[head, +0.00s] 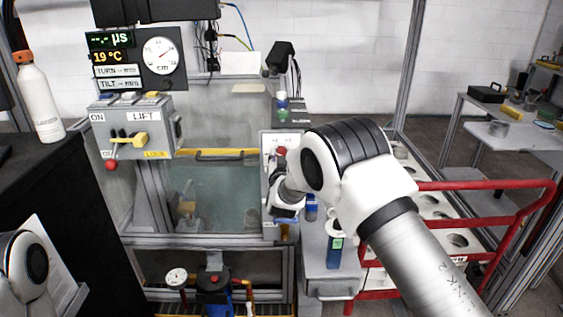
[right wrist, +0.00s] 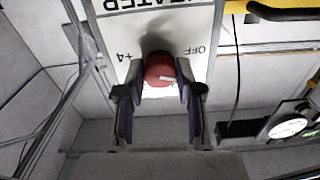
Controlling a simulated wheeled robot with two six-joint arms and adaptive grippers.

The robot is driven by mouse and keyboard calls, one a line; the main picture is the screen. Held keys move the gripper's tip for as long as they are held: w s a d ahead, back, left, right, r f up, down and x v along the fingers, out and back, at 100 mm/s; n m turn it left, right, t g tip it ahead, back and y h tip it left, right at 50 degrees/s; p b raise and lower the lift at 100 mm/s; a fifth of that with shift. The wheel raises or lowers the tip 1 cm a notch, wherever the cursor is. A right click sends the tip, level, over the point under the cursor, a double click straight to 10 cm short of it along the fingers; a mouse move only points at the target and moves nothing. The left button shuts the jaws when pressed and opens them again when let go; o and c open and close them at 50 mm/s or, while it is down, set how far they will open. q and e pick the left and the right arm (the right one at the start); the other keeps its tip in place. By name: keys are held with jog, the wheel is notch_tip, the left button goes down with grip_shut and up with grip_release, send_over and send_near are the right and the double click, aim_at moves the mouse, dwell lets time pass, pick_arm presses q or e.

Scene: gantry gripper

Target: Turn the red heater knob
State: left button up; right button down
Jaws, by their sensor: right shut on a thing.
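The red heater knob (right wrist: 158,68) sits on a white heater panel (right wrist: 127,32) in the right wrist view, where the lettering appears upside down. The panel has an OFF mark to the right of the knob and a +4 mark to its left. A pale pointer line shows on the knob, towards the right. My right gripper (right wrist: 158,92) is shut on the knob, one finger on each side. In the head view my right arm hides much of this spot; a small red part (head: 281,151) shows just beside it. My left gripper is out of view.
A lift box (head: 145,117) with a yellow lever stands at the left, near a white bottle (head: 40,100). A glass tank (head: 215,195) is left of my right arm. A red rail (head: 490,184) runs at the right. A grey cabinet (head: 330,272) stands below the arm.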

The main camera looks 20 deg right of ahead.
jog(key=shift+f+m+b, duration=0.2)
jog(key=shift+m+b, duration=16.2)
jog(key=shift+b, duration=0.2)
jog(key=c, duration=0.8)
grip_release()
jog(key=shift+r, duration=0.1)
jog(key=shift+o, duration=0.2)
jog(key=v, duration=1.2)
